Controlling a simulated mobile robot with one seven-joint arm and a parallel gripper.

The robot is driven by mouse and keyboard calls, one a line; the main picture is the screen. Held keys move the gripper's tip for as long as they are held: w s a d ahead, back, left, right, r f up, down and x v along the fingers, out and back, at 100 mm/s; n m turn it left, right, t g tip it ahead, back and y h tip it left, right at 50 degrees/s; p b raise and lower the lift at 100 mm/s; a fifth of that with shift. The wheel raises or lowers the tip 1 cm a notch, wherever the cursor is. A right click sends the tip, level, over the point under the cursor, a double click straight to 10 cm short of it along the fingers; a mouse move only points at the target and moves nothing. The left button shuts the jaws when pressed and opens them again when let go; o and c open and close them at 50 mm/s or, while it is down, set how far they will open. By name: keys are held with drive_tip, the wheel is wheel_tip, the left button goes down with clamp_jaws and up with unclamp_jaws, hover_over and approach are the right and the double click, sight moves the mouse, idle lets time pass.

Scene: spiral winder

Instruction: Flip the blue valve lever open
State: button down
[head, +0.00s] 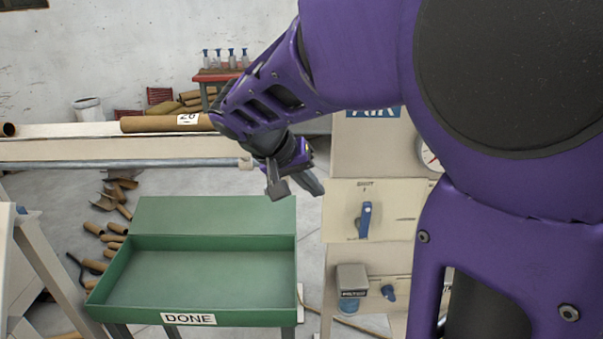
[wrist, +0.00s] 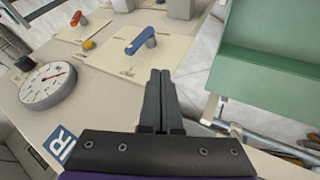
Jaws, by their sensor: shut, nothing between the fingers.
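The blue valve lever (head: 365,220) is on a cream panel of the air station, right of the green tray in the head view. It stands roughly upright there, near a "SHUT" label. In the wrist view the blue lever (wrist: 139,41) is beyond my fingertips, slightly to the left, on its grey pivot. My gripper (head: 294,188) is left of and above the lever in the head view, apart from it. In the wrist view my gripper (wrist: 160,74) has its two fingers together with nothing between them.
An empty green tray (head: 190,310) marked "DONE" stands left of the panel. A pressure gauge (wrist: 47,84) and an orange lever (wrist: 79,19) are also on the station. A cardboard tube (head: 160,124) lies on the long bench behind. Several tubes lie on the floor.

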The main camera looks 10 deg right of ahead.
drive_tip(key=b, duration=0.2)
approach(365, 220)
drive_tip(key=w+a+f, duration=0.2)
drive_tip(key=w+f, duration=0.2)
drive_tip(key=shift+s+d+f+p, duration=0.1)
drive_tip(key=shift+s+d+p, duration=0.1)
drive_tip(key=shift+d, duration=0.85)
drive_tip(key=shift+s+d+p, duration=0.15)
drive_tip(key=shift+d+p, duration=0.05)
drive_tip(key=shift+d, duration=0.85)
